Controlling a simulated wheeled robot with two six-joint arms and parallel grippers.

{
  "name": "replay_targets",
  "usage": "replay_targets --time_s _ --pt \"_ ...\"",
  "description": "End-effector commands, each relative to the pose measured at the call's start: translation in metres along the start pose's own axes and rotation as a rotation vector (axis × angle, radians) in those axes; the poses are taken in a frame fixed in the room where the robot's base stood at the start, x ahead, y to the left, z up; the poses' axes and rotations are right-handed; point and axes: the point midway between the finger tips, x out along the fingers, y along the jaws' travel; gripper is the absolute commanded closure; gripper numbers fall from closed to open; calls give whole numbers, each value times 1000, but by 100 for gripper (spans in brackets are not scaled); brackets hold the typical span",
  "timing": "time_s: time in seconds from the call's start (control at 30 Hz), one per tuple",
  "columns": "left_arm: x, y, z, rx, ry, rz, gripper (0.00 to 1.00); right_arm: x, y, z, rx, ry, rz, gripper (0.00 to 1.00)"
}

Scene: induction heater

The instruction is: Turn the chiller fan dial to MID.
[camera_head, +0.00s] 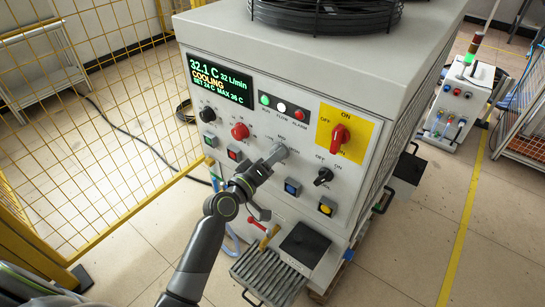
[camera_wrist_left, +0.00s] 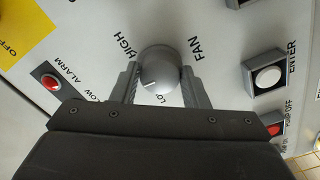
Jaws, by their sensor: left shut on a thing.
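The chiller fan dial (camera_wrist_left: 160,68) is a grey round knob on the chiller's front panel. In the left wrist view it sits between the two fingers of my left gripper (camera_wrist_left: 160,84), which is shut on it from both sides. A short white mark shows on the dial's lower left. The printed word HIGH is at its upper left, FAN at its upper right, and part of LOW below it. I cannot read MID there. In the head view my left gripper (camera_head: 267,163) reaches the dial at the panel's middle and partly hides it. My right gripper is not in view.
A black knob (camera_head: 207,114), a red knob (camera_head: 240,131), a red switch on yellow (camera_head: 340,136) and a black pump switch (camera_head: 323,177) surround the dial. Lit buttons sit below. A display (camera_head: 218,81) reads COOLING. A yellow mesh fence (camera_head: 90,120) stands left.

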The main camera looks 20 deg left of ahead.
Motion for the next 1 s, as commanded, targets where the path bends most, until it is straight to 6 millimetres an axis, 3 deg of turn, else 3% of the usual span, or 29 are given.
replay_targets --time_s 0.63,0.67,0.8,1.0 --pt "0 -1 0 -51 0 -1 82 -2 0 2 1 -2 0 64" --pt "0 -1 0 -50 0 -1 57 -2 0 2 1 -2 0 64" --pt "0 0 0 -50 0 -1 38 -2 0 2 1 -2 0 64" --pt "0 0 0 -50 0 0 38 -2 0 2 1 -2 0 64"
